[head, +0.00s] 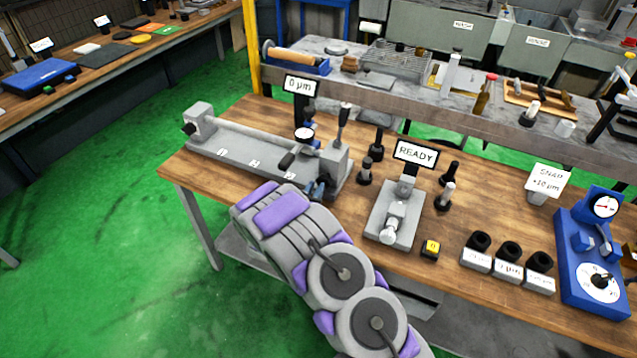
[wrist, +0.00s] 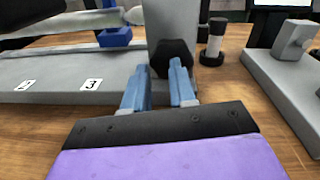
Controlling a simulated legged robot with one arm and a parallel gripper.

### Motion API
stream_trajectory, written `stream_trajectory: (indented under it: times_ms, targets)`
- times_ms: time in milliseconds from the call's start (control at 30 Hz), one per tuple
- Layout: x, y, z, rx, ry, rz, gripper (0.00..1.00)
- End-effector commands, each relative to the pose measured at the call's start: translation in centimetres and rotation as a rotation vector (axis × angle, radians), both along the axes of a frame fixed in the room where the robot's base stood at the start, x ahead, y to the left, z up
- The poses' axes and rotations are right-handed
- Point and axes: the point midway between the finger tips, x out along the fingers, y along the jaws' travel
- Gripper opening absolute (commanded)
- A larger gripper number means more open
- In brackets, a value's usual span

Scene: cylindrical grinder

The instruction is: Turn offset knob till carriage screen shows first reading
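The grey bench device (head: 250,160) has a long bed with numbered labels and an end block (head: 336,165). Its carriage screen (head: 299,86) reads "0 µm". A black faceted knob (wrist: 172,54) sits on the end block's face in the wrist view; my arm seems to hide it in the head view. My gripper (wrist: 157,82) has two blue fingers apart with nothing between them that I can see clearly. The right fingertip overlaps the knob's lower right part; the left one is left of it. I cannot tell whether they touch it. The gripper also shows in the head view (head: 318,188).
A grey fixture (head: 395,212) with a "READY" screen (head: 415,153) stands to the right. Black posts stand between. Further right are labelled blocks (head: 508,262), a yellow button box (head: 430,249), a "SNAP +10 µm" sign (head: 547,181) and a blue dial gauge stand (head: 592,250).

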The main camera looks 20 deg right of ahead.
Motion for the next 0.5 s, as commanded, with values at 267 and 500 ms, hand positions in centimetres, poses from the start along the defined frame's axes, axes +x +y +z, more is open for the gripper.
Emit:
stream_trajectory:
  times_ms: [267,500]
  targets:
    - [-1.9,0.8,-0.3,-0.01,0.005,-0.033,0.78]
    - [-3.2,3.2,-0.5,-0.024,0.009,-0.024,0.78]
